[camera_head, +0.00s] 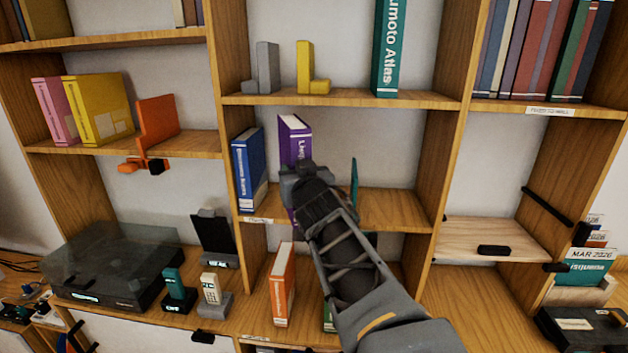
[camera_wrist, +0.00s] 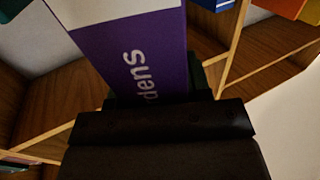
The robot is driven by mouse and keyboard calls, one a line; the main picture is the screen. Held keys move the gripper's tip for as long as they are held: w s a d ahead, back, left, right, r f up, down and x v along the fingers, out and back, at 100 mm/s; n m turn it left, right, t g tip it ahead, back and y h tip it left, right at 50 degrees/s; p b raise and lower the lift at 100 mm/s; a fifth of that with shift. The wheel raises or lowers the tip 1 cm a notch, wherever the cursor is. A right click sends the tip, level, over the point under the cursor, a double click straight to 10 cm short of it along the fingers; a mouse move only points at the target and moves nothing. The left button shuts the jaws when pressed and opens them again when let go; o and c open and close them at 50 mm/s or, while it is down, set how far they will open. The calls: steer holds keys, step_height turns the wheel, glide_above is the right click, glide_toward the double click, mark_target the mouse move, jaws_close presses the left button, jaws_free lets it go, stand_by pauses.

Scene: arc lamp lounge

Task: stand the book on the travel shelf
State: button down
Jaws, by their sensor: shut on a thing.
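My gripper (camera_head: 303,178) is shut on a purple book (camera_head: 294,138), held roughly upright with its spine towards me. The book also fills the middle of the wrist view (camera_wrist: 140,55), above the dark gripper (camera_wrist: 180,120). It is in front of or at the opening of the middle shelf (camera_head: 395,207), right of a blue book (camera_head: 250,165) standing there. Whether it touches the shelf board is hidden by my gripper. A thin teal item (camera_head: 354,182) stands further right on that shelf. The small label on its front edge is too small to read.
The shelf above holds grey (camera_head: 265,68) and yellow (camera_head: 308,72) bookends and a teal atlas (camera_head: 388,48). An orange book (camera_head: 283,285) stands below, left of my arm. The middle shelf's right part is clear. A turntable (camera_head: 110,265) sits lower left.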

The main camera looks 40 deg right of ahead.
steer(key=w+d+p, duration=0.4)
steer(key=w+d, duration=0.7)
step_height(320, 180, down, 7)
steer(key=shift+w+d+r, duration=0.15)
steer(key=shift+w+d, duration=0.1)
steer(key=shift+w, duration=0.05)
steer(key=shift+f, duration=0.2)
steer(key=c, duration=0.6)
jaws_free()
steer(key=shift+o, duration=0.2)
